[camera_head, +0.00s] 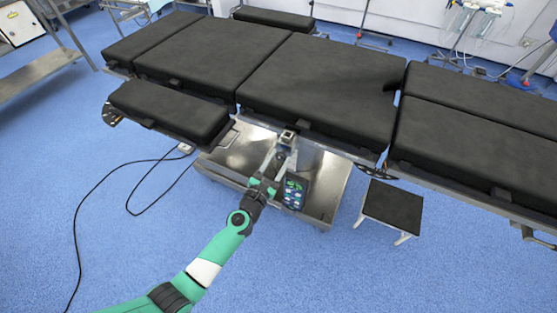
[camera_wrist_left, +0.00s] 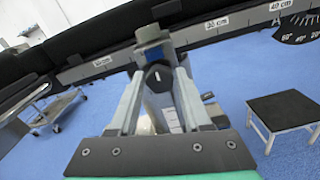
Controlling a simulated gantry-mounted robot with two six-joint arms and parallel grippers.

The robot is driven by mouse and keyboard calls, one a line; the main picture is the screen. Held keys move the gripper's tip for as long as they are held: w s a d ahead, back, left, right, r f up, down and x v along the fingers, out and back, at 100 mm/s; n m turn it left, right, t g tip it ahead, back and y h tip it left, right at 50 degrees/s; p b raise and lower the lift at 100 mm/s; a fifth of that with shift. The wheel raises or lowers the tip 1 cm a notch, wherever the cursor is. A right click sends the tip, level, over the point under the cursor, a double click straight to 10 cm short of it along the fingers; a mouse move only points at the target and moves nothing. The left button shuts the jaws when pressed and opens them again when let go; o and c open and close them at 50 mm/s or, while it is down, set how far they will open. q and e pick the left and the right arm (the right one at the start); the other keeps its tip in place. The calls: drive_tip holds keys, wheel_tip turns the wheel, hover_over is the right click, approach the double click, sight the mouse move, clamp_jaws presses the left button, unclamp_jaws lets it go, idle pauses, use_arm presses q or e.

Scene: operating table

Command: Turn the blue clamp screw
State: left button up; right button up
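The clamp (camera_wrist_left: 150,34) sits on the side rail of the operating table, with a small blue part (camera_wrist_left: 153,54) below its grey top. A dark rounded knob (camera_wrist_left: 158,77) with a light mark hangs under the blue part. My left gripper (camera_wrist_left: 160,75) is open, with one finger on each side of the knob; I cannot tell whether either finger touches it. In the head view the clamp (camera_head: 288,135) is small, at the table's near edge, and my left gripper (camera_head: 280,157) is just below it. My right gripper is not in view.
The black-padded operating table (camera_head: 320,80) runs across the head view above a metal base (camera_head: 325,190). A pendant with buttons (camera_head: 294,192) is beside my left gripper. A step stool (camera_head: 393,207) stands at right. A cable (camera_head: 100,185) lies on the blue floor.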

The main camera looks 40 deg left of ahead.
use_arm(q)
clamp_jaws()
